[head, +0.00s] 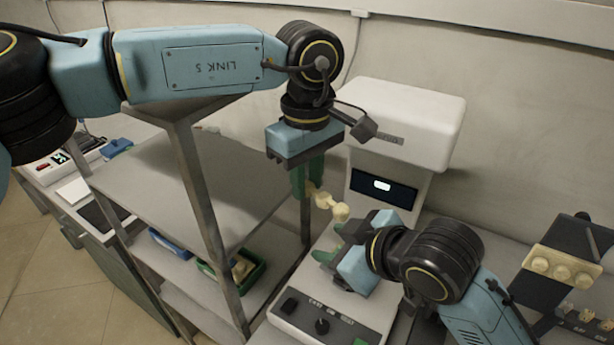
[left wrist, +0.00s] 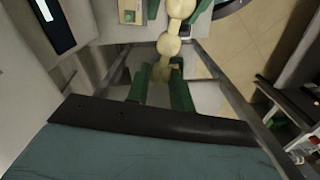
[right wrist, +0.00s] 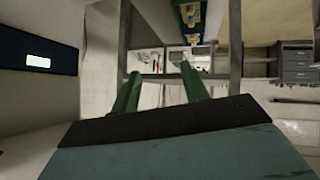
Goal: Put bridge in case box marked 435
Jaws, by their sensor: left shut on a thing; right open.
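The bridge is a cream chain of rounded teeth (head: 341,211), also seen in the left wrist view (left wrist: 168,45). My left gripper (head: 308,180) is shut on one end of it and holds it in the air in front of the white machine. The rest of the bridge sticks out toward my right gripper. My right gripper (head: 333,243) is open, close below the bridge's free end; in the right wrist view its fingers (right wrist: 160,88) have nothing between them. A green case box (head: 258,272) and a blue one (head: 160,244) sit on a lower rack shelf. No 435 mark is readable.
The metal rack's upper shelf (head: 168,165) is bare, with upright posts around the lower shelves. The white machine (head: 410,112) with its control panel (head: 325,315) stands close behind the grippers. A dark holder with cream teeth (head: 560,268) is at right.

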